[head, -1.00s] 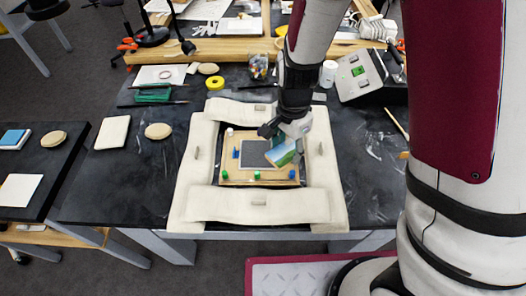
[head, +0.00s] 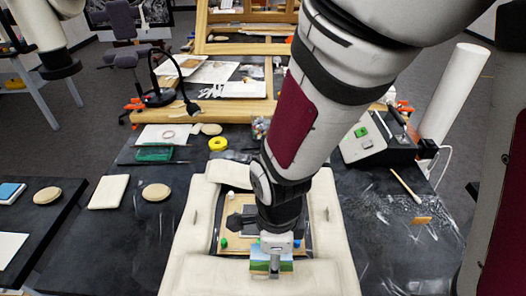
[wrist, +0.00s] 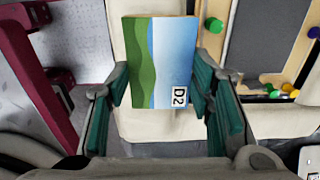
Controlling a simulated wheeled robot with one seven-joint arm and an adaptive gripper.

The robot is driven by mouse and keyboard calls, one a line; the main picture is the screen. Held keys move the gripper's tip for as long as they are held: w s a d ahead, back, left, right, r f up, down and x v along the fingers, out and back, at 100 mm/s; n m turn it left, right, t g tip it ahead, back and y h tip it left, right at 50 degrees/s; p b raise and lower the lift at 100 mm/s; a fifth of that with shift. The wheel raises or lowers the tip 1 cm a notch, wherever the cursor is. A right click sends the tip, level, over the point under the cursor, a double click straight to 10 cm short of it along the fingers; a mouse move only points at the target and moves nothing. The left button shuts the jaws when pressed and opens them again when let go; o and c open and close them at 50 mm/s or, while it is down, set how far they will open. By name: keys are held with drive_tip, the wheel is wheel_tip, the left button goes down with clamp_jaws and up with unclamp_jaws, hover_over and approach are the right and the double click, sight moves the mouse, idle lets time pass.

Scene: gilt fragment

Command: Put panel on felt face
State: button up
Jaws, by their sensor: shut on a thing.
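The panel (wrist: 160,60) is a small flat board painted with a green and blue landscape and marked D2. My gripper (wrist: 163,95) is shut on it, with a teal finger at each side. In the head view the panel (head: 258,266) hangs below my gripper (head: 275,264), over the near cushion and the near edge of the wooden board (head: 233,243). A dark grey face (wrist: 260,40), likely the felt face, shows on the board in the wrist view. The panel is beside it, not on it. My arm mostly hides the grey face in the head view.
Pale cushions (head: 190,240) surround the board. Green pegs (wrist: 214,25) and a blue peg (wrist: 313,32) stand at its edges. A grey device (head: 372,138) stands to the right. A yellow tape roll (head: 217,143) and a pale oval pad (head: 156,193) lie to the left.

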drive_tip(key=shift+w+f+b, duration=0.2)
drive_tip(key=shift+w+b, duration=0.55)
drive_tip(key=w, duration=0.4)
drive_tip(key=w+a+b, duration=0.1)
drive_tip(key=w, duration=0.3)
drive_tip(key=w+f, duration=0.1)
drive_tip(key=w, duration=0.3)
drive_tip(key=shift+w+a, duration=0.15)
drive_tip(key=shift+f+b, duration=0.4)
drive_tip(key=shift+f, duration=1.3)
drive_tip(key=o, duration=1.2)
drive_tip(key=shift+f, duration=0.15)
drive_tip(key=shift+c, duration=0.2)
